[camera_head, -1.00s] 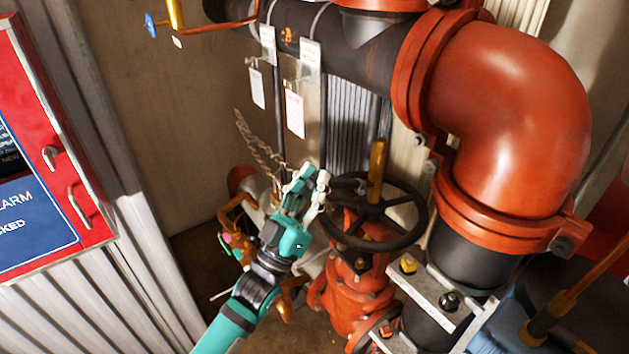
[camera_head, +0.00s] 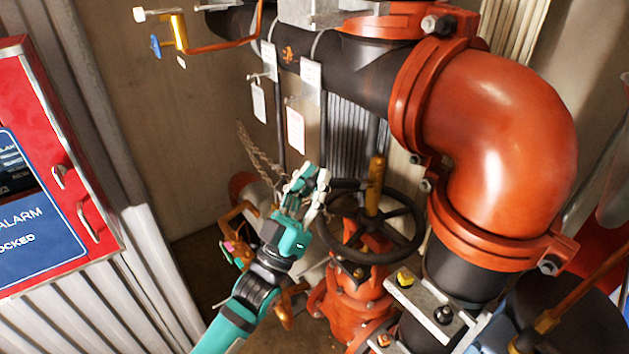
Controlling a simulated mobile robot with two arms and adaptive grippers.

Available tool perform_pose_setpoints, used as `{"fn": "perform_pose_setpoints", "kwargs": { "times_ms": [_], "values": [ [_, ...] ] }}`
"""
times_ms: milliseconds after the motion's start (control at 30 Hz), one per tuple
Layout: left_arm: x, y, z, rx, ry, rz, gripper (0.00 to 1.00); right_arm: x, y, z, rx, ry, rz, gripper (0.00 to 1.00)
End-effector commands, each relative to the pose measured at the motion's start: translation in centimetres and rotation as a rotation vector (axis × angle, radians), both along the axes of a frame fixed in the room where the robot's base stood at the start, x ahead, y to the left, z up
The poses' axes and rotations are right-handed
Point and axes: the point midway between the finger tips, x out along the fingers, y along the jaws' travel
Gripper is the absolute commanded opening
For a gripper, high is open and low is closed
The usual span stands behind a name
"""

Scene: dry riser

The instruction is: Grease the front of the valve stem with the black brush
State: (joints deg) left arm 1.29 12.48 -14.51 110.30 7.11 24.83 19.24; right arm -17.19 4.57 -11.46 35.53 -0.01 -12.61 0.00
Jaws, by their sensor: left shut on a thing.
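The valve stem (camera_head: 375,185) is a golden-brown rod rising through the dark handwheel (camera_head: 404,245) of a red valve (camera_head: 352,305). My left gripper (camera_head: 309,186) is at the left edge of the handwheel, left of the stem and apart from it in the picture. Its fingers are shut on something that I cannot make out. Whether the fingers touch the wheel rim is unclear. I cannot identify a black brush for certain. A black knob (camera_head: 443,315) stands on the metal bracket in front of the valve. My right gripper is not in view.
A large red elbow pipe (camera_head: 505,140) rises right of the valve. A metal bracket (camera_head: 425,298) also holds a yellow-topped piece (camera_head: 404,278). Tags (camera_head: 296,130) hang from the upper black pipe (camera_head: 350,75). A red alarm box (camera_head: 75,215) is at left.

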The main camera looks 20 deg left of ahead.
Motion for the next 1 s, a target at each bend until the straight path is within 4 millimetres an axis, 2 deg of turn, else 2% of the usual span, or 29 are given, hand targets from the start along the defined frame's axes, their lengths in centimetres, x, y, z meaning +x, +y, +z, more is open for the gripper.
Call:
{"fn": "perform_pose_setpoints", "kwargs": {
  "times_ms": [33, 133, 567, 1000],
  "values": [
    [0.0, 0.0, 0.8, 0.000, -0.002, 0.000, 0.00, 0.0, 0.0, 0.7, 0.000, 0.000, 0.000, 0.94],
    [-0.1, 0.0, 1.5, 0.000, -0.002, 0.000, 0.00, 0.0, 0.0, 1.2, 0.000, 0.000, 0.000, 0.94],
    [-0.1, 0.0, 1.7, 0.000, -0.001, -0.001, 0.00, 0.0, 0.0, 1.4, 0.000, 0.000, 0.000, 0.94],
    [0.1, 0.0, 4.3, 0.000, -0.001, -0.001, 0.00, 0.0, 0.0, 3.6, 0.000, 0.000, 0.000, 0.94]
  ]
}}
